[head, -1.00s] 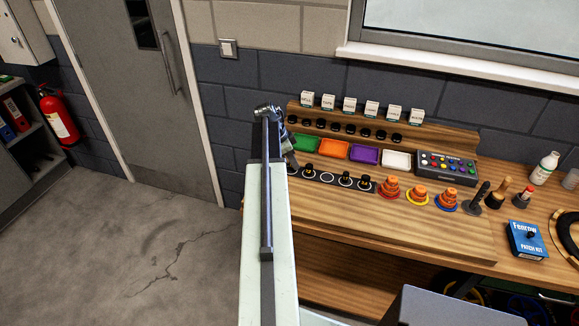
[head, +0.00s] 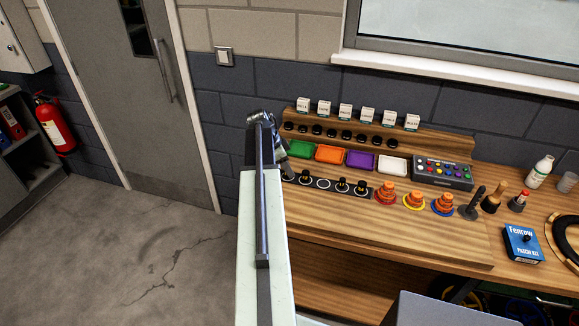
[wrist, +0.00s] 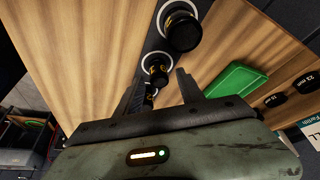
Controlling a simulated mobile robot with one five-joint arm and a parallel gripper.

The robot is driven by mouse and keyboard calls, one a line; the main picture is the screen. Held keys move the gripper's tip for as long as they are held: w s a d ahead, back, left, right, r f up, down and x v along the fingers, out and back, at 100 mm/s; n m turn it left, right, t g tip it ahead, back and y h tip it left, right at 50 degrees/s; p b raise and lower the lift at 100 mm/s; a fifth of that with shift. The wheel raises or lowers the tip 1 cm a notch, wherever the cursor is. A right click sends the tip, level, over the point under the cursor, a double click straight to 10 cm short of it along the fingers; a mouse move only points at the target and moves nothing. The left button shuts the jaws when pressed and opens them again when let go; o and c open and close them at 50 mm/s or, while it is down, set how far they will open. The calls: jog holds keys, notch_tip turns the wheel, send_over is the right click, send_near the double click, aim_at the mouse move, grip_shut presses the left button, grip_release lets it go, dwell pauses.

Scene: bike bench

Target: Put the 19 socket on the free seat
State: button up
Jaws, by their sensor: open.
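A black strip (head: 310,181) on the bench holds a row of black sockets and one bare white ring (head: 323,183), the free seat, near its middle. I cannot read which socket is the 19. My gripper (wrist: 160,77) is open and empty over the strip; in the head view my arm hides most of it. In the wrist view a large socket (wrist: 183,31) in a white ring lies beyond the fingertips. A smaller socket (wrist: 155,68) shows between the tips, and another (wrist: 150,95) sits lower, partly hidden by my gripper.
A green tray (head: 300,149) stands behind the strip, just right of my fingers in the wrist view (wrist: 236,80). Orange, purple and white trays continue rightward. Black sockets line the step behind. Orange cone stacks (head: 386,190) stand right of the strip.

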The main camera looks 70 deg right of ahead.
jog(key=p+v, duration=0.9)
jog(key=v, duration=0.2)
jog(key=shift+a, duration=0.1)
